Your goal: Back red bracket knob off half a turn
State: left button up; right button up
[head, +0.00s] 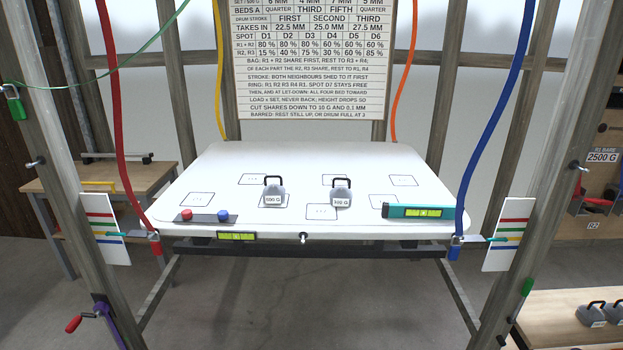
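A small red fitting (155,244) sits at the front left corner of the white bed, where the red rope (117,110) comes down. A teal pointer (112,234) reaches from it toward a white card with coloured lines (104,228). I cannot tell which part of the red fitting is its knob, or how far it is turned. A matching blue fitting (455,248) hangs at the front right corner under the blue rope (497,100). Neither of my grippers is in view.
A red-handled crank (74,323) juts out low at left.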

aim_at(186, 213)
jog(key=i+j+z, duration=0.1)
jog(key=j, duration=0.3)
jog(key=i+j, duration=0.3)
jog(key=i+j+z, duration=0.15)
jog(key=j, duration=0.35)
jog(key=i, duration=0.05)
